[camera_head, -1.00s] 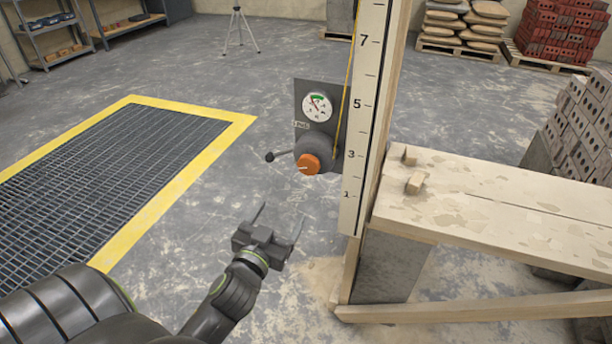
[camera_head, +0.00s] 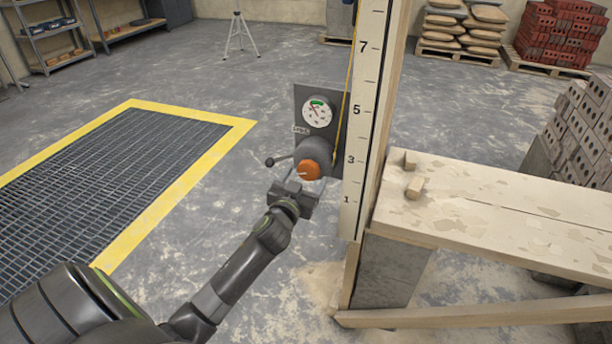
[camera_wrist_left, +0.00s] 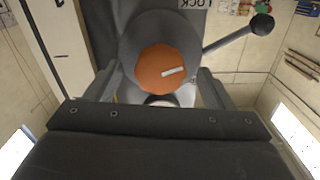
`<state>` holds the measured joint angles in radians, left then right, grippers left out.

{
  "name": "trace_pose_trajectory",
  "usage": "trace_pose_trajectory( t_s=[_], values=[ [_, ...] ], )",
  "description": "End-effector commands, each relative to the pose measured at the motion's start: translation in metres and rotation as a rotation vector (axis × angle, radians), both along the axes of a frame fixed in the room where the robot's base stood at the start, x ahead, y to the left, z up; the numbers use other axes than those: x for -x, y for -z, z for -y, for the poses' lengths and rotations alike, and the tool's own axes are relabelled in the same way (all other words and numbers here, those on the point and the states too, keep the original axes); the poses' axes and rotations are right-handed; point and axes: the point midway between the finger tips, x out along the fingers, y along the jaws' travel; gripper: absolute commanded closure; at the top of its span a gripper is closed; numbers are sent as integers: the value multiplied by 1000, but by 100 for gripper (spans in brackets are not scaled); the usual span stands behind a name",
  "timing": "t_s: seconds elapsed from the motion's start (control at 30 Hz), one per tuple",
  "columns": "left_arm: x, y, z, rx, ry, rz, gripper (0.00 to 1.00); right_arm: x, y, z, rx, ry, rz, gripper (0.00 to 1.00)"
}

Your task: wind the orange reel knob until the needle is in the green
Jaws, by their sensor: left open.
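The orange reel knob (camera_head: 309,170) with a white mark sits on the front of a grey reel (camera_head: 318,149), on a dark plate (camera_head: 301,101) fixed to a post. Above it a round dial (camera_head: 317,112) has a green band at its top; the thin needle points up and left, but its exact place against the green is too small to tell. My left gripper (camera_head: 301,185) is open just in front of and below the knob. In the left wrist view the knob (camera_wrist_left: 168,68) is ahead, between and beyond the fingers, with no clear contact. My right gripper is out of view.
A black-balled lever (camera_head: 270,161) sticks out left of the reel. A numbered scale board (camera_head: 361,130) and yellow line stand right of the knob. A plank bench (camera_head: 490,205) with wood blocks is further right. Open floor lies left, beside a yellow-edged grate (camera_head: 236,122).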

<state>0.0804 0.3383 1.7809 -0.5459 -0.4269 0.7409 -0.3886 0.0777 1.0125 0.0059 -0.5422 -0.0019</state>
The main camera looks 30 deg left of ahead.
Motion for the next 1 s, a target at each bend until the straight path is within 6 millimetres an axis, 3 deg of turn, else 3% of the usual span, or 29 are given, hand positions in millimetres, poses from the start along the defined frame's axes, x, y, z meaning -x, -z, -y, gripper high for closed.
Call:
trace_pose_trajectory(
  t_s=[0.2,0.5,0.83,1.0],
  values=[
    [-15,0,-4,-1,-1,-1,24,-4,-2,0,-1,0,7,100],
    [-16,0,-4,-1,0,0,26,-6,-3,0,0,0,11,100],
    [-16,0,-4,-1,0,0,69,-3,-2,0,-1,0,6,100],
    [-15,0,-4,-8,0,-2,69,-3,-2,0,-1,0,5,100]
  ],
)
